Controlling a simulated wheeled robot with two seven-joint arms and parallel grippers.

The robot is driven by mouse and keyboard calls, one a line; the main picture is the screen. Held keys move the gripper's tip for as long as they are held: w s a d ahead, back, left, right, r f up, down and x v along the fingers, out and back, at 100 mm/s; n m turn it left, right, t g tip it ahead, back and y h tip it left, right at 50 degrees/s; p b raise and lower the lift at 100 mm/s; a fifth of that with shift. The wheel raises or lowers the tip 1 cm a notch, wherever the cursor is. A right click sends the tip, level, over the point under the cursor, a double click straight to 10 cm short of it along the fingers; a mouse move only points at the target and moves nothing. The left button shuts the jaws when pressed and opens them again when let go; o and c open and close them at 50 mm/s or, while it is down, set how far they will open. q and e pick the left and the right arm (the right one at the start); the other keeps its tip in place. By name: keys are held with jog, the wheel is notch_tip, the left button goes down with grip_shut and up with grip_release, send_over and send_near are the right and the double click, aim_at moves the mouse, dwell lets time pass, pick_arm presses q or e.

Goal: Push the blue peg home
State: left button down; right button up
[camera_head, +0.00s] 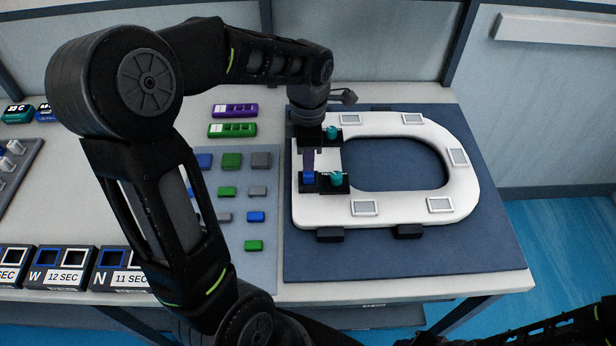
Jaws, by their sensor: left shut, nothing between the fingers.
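The blue peg (308,177) shows as a small blue piece at the near black hinge block (327,184) on the left end of the white toilet seat (460,205). How deep it sits cannot be told. My left gripper (309,158) points down over the seat's left end, between the far and near hinge blocks. It is shut and empty, just behind the blue peg in the picture. Whether it touches the peg is unclear. A teal knob (337,178) stands right beside the peg on the near block. My right gripper is not in view.
A second black block with a teal knob (332,132) is at the seat's far left. The seat lies on a dark blue mat (470,255). Coloured blocks lie on a grey-blue panel (268,265) to the left. Labelled boxes (62,272) line the front left edge.

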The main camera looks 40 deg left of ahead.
pick_arm(q)
jog(key=shift+f+b, duration=1.55)
jog(key=shift+f, duration=0.3)
jog(key=shift+r, duration=0.1)
dwell(0.5)
jog(key=shift+r+p, duration=1.05)
jog(key=shift+r, duration=0.1)
jog(key=r+p, duration=0.2)
jog(key=shift+s+d+r, duration=0.15)
jog(key=shift+d+r, duration=0.05)
jog(key=shift+r, duration=0.1)
jog(key=shift+a+r+p, duration=0.2)
jog(key=shift+r+p, duration=1.05)
jog(key=shift+r, duration=0.5)
